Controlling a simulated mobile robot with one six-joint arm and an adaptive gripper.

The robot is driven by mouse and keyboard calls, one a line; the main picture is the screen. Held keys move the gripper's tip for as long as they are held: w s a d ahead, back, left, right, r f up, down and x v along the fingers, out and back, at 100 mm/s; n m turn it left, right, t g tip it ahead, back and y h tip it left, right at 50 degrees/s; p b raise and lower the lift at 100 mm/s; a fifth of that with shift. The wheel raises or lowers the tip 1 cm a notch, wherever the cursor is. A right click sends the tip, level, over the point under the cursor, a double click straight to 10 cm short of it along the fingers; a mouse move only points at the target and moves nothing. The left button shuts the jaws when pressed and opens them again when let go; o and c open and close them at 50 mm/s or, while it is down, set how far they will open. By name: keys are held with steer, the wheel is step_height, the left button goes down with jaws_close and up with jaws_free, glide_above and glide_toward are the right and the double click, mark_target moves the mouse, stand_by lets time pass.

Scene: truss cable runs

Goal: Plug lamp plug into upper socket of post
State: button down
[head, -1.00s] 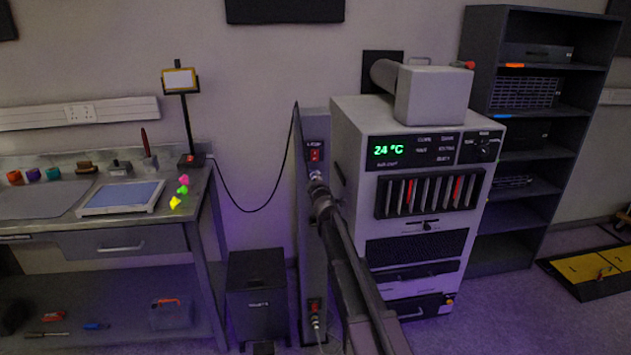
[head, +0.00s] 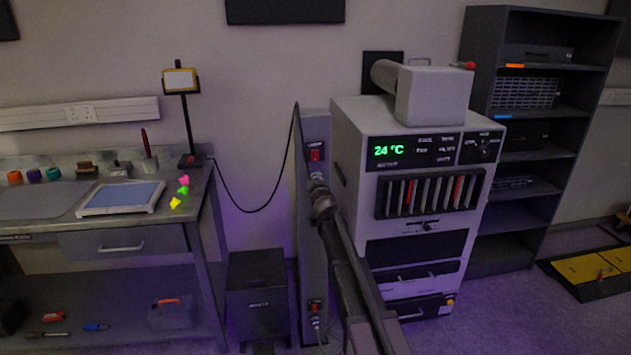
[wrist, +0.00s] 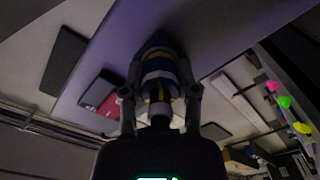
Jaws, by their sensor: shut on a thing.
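The grey post (head: 313,240) stands left of the large machine in the head view, with a red switch (head: 315,154) near its top. My gripper (head: 318,188) is at the post's front face, just below that switch, and covers the upper socket there. In the wrist view my gripper (wrist: 160,72) is shut on the lamp plug (wrist: 158,85), which has blue, white and yellow bands. The plug's front end points at the post face; whether it is seated in the socket cannot be told. The lamp (head: 180,82) stands on the bench.
The lamp's black cable (head: 245,210) hangs in a loop from the bench to the post's top. A lower plug (head: 316,322) is at the post's lower switch. A dark bin (head: 257,290) stands left of the post, and the machine (head: 350,150) is close on the right.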

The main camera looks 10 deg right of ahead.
steer(key=shift+w+m, duration=0.2)
steer(key=shift+m, duration=1.1)
steer(key=shift+c, duration=1.4)
jaws_free()
steer(key=shift+s, duration=0.25)
steer(key=shift+s, duration=2.35)
steer(key=s+n, duration=0.1)
steer(key=n, duration=0.2)
steer(key=s+n, duration=0.1)
steer(key=n, duration=0.3)
steer(key=s+n, duration=0.2)
steer(key=n, duration=0.2)
